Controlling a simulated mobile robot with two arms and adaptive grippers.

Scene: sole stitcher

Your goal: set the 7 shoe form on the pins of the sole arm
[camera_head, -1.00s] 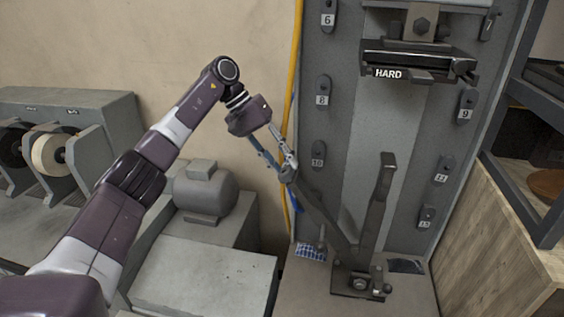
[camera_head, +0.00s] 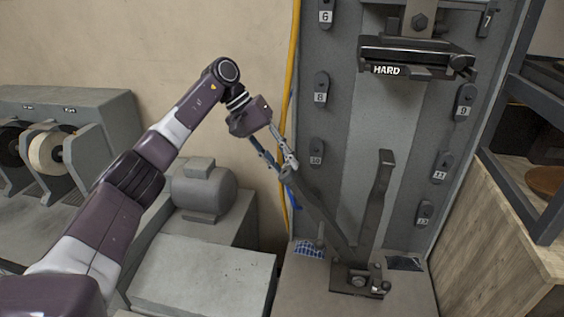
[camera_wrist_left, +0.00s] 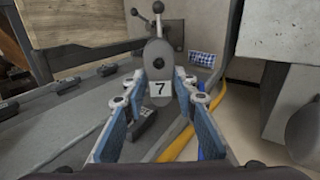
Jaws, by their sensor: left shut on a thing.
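The 7 shoe form (camera_wrist_left: 157,58), a grey rounded piece with a white "7" label, sits between the fingertips of my left gripper (camera_wrist_left: 160,92) in the left wrist view. That gripper is shut on it. In the head view my left gripper (camera_head: 287,170) is at the upper end of the dark sole arm (camera_head: 322,217), which leans left from its base. The pins are hidden, and I cannot tell whether the form touches them. My right gripper is not in view.
An upright dark bar (camera_head: 380,205) stands right of the sole arm. The grey panel (camera_head: 395,130) behind carries several numbered forms and a "HARD" block (camera_head: 415,60). A yellow cable (camera_head: 292,90) runs left of the panel. A wooden cabinet (camera_head: 495,215) borders the right.

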